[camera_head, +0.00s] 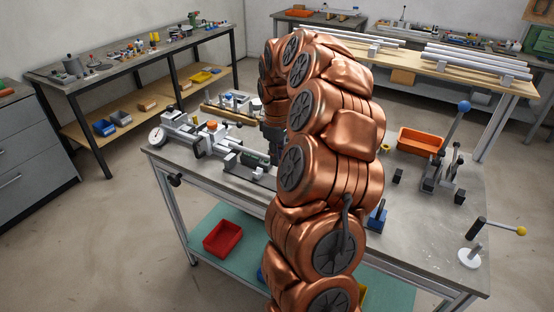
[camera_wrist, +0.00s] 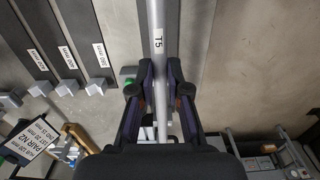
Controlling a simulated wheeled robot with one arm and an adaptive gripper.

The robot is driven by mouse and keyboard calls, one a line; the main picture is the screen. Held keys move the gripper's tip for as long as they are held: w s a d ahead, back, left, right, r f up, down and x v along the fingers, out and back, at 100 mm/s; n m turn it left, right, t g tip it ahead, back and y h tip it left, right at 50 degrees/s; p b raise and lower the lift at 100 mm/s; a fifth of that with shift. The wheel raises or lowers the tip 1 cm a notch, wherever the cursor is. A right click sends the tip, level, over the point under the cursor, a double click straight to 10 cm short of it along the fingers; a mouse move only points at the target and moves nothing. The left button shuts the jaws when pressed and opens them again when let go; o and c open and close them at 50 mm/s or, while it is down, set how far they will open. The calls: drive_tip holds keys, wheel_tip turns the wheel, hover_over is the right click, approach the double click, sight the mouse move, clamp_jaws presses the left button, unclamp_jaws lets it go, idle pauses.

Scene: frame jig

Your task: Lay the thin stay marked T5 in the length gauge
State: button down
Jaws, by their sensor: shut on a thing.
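The thin stay marked T5 (camera_wrist: 158,20) is a pale round rod in the wrist view. It runs from the top edge down between the fingers of my gripper (camera_wrist: 160,92), which is shut on it. The label T5 faces the camera. In the head view my copper-coloured arm hides the stay and most of the gripper. A grey bench device with a round dial (camera_head: 157,136), which looks like the length gauge, stands at the left of the workbench; my arm hides part of the bench beside it.
In the wrist view, labelled grey bars with end blocks (camera_wrist: 96,86) lie at left, above a PAIR N2 sign (camera_wrist: 30,139). In the head view, an orange bin (camera_head: 420,141) and a lever clamp (camera_head: 440,178) stand at right.

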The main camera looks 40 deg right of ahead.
drive_tip(key=shift+d+f+b, duration=0.1)
drive_tip(key=shift+f+b, duration=0.4)
drive_tip(key=shift+f, duration=1.8)
drive_tip(key=shift+s+f+b, duration=0.15)
drive_tip(key=shift+f+b, duration=0.35)
drive_tip(key=shift+f, duration=0.5)
drive_tip(key=shift+f, duration=0.1)
drive_tip(key=c, duration=1.3)
unclamp_jaws()
drive_tip(key=shift+o, duration=1.2)
wheel_tip(320, 180, up, 12)
drive_tip(key=shift+f, duration=0.1)
drive_tip(key=shift+r, duration=0.25)
